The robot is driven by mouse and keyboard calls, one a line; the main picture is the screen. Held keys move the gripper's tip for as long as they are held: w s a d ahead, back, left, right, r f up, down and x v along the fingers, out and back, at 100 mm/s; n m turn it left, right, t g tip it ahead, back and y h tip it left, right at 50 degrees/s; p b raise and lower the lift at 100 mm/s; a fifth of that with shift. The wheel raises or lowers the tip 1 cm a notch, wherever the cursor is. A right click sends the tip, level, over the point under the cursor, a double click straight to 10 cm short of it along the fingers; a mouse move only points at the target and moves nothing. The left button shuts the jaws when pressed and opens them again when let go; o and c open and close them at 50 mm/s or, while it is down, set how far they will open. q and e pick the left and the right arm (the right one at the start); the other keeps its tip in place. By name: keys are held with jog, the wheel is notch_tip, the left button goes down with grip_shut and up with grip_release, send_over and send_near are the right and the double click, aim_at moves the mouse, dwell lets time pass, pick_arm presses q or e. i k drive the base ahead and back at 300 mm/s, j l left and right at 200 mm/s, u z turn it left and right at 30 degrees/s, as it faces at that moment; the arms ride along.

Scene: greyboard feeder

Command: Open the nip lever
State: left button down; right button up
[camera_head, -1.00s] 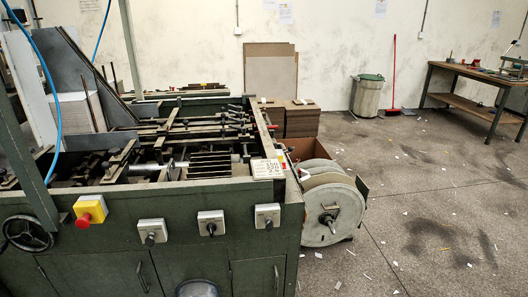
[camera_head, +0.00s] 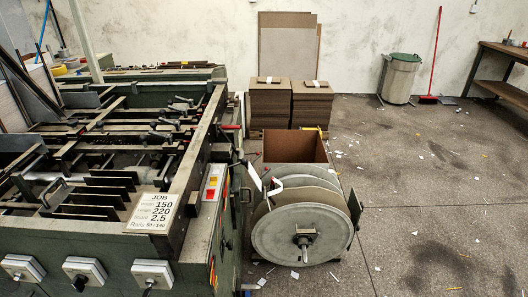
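The green feeder machine (camera_head: 110,240) fills the left of the head view. A lever with a red grip (camera_head: 230,127) shows at its right side, by the far end of the side rail. I cannot tell for certain whether this is the nip lever, or whether it is open or closed. Several dark clamp handles (camera_head: 163,136) sit on the rods across the machine's bed. Neither of my grippers is in view.
A large grey reel (camera_head: 290,232) stands at the machine's right side, with an open brown box (camera_head: 294,148) behind it. Stacks of greyboard (camera_head: 276,104) stand farther back. A bin (camera_head: 400,78), red broom (camera_head: 436,55) and bench (camera_head: 507,62) are beyond. The floor at right is clear except for scraps.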

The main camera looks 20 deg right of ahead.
aim_at(243, 161)
jog(key=i+l, duration=0.1)
jog(key=l, duration=0.35)
jog(key=i+l, duration=0.1)
jog(key=l, duration=0.35)
jog(key=i+l, duration=0.1)
jog(key=l, duration=0.35)
jog(key=i+l, duration=0.15)
jog(key=l, duration=0.3)
